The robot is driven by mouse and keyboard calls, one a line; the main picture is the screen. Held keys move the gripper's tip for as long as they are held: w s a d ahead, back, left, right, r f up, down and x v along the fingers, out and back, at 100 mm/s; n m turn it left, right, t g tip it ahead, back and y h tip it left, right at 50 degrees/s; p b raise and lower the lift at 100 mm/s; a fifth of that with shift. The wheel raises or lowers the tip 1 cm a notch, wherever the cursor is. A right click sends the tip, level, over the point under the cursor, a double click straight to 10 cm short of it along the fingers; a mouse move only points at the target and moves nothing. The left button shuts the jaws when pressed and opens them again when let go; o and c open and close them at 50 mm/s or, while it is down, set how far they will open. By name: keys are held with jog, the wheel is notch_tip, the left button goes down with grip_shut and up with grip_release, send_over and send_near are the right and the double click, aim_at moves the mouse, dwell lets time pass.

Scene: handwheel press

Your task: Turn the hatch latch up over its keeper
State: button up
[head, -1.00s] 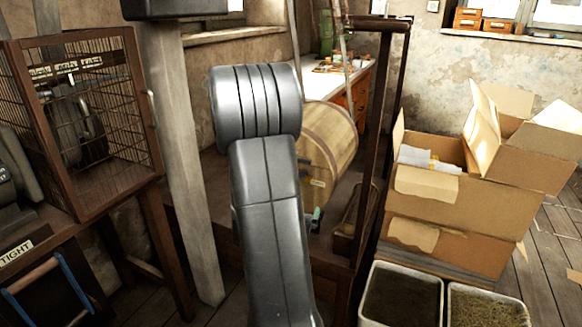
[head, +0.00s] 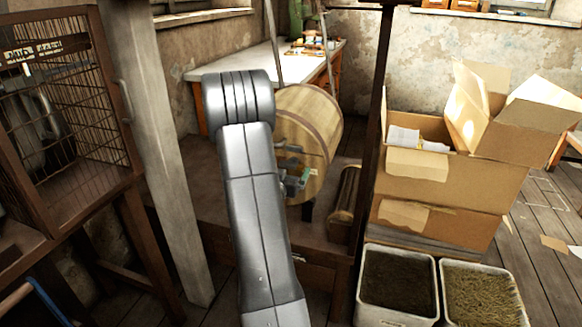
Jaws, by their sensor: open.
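A wooden drum (head: 318,118) with pale staves lies on its side on a dark wooden bench, its round end facing me. My own arm covers the left part of that end. My gripper (head: 297,178), small, grey and teal, shows just right of my arm in front of the lower part of the drum's end. It is open, and I see nothing held in it. I cannot tell whether it touches the drum. I cannot make out the hatch latch or its keeper; they are hidden or too small to tell.
A dark upright post (head: 372,140) stands right of the drum. A wire-mesh cabinet (head: 66,120) and a pale post (head: 165,160) stand left. Open cardboard boxes (head: 450,190) and two filled bins (head: 398,318) are at right. A white-topped table (head: 240,62) is behind.

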aim_at(290, 167)
jog(key=shift+x, duration=1.75)
jog(key=c, duration=1)
